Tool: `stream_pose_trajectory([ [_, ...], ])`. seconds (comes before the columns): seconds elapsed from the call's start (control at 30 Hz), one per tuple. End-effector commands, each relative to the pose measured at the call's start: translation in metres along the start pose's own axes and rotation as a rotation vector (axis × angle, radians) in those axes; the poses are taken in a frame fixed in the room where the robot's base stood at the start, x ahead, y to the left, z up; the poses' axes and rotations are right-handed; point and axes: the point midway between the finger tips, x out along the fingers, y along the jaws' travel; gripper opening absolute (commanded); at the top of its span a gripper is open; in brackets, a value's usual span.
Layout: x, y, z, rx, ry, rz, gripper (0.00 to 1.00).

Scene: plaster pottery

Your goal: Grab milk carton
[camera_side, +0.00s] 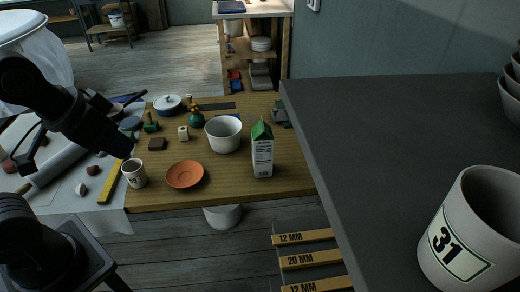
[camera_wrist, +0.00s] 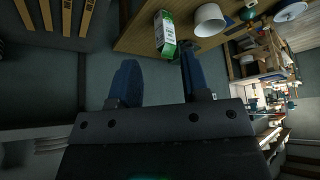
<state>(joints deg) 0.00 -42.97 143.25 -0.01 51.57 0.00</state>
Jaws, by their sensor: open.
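The milk carton (camera_side: 262,152) is white with a green gabled top and stands upright near the right front of the wooden table in the side view. In the wrist view the carton (camera_wrist: 165,36) shows beyond my fingertips, near the top centre. My gripper (camera_wrist: 158,56) has two dark blue fingers spread wide apart, with nothing held between them. In the side view my arm is at the left, well apart from the carton; its fingers are hard to make out there.
A white pot (camera_side: 223,134) stands just left of the carton, and an orange dish (camera_side: 185,174) lies nearer the front edge. A numbered cup (camera_side: 134,173) is at the table's left. A dark counter (camera_side: 400,130) with a large "31" cup (camera_side: 470,235) fills the right.

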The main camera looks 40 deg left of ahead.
Motion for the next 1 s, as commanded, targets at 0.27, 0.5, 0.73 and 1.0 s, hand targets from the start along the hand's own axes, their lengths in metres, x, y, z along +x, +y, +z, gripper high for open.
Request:
stream_pose_trajectory([
  [0.27,0.0000,0.0000,0.0000,0.000,0.000,0.000,0.45],
  [0.5,0.0000,0.0000,0.0000,0.000,0.000,0.000,0.68],
  [0.73,0.0000,0.0000,0.0000,0.000,0.000,0.000,0.90],
  [1.0,0.0000,0.0000,0.0000,0.000,0.000,0.000,0.99],
])
